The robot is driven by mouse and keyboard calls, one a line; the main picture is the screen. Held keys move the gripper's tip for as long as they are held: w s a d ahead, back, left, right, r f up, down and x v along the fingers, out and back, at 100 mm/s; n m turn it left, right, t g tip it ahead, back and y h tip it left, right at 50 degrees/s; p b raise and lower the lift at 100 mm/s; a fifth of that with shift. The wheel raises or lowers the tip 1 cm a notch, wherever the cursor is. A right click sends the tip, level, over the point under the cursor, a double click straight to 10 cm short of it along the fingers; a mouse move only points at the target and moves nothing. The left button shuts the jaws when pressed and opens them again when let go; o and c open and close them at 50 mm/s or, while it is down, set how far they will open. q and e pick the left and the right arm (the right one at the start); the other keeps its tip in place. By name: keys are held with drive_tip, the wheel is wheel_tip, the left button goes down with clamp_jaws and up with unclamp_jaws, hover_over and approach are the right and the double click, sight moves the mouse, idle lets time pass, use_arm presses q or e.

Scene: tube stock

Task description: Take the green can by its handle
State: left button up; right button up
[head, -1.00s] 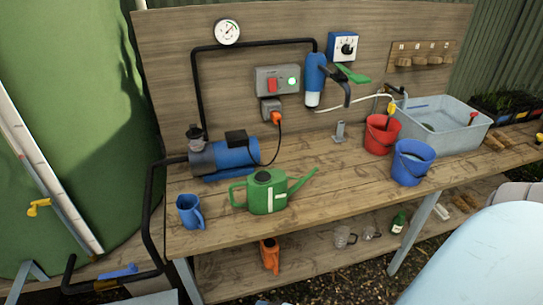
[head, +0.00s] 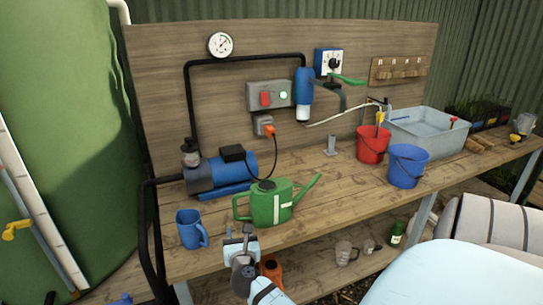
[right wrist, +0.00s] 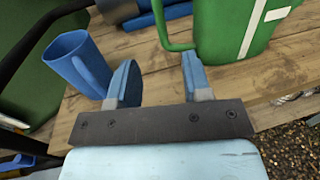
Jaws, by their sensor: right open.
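The green watering can (head: 271,204) stands upright near the front edge of the wooden bench, its spout pointing right and its handle (head: 240,206) on the left. My right gripper (head: 239,231) is in front of the can's handle side, at the bench's front edge. In the right wrist view my right gripper (right wrist: 158,82) is open with nothing between its two blue fingers. The can's handle (right wrist: 168,30) shows beyond the fingertips, apart from them, with the can's body (right wrist: 222,28) further right. My left gripper is not in view.
A blue jug (head: 187,230) stands left of the can, close to the left finger in the right wrist view (right wrist: 76,62). A blue pump (head: 232,170) lies behind. Red (head: 371,146) and blue (head: 407,168) buckets stand right. The bench between can and buckets is clear.

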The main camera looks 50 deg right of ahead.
sight(235, 207)
drive_tip(key=x, duration=1.2)
drive_tip(key=shift+w+d+p, duration=0.3)
drive_tip(key=shift+r, duration=0.1)
clamp_jaws()
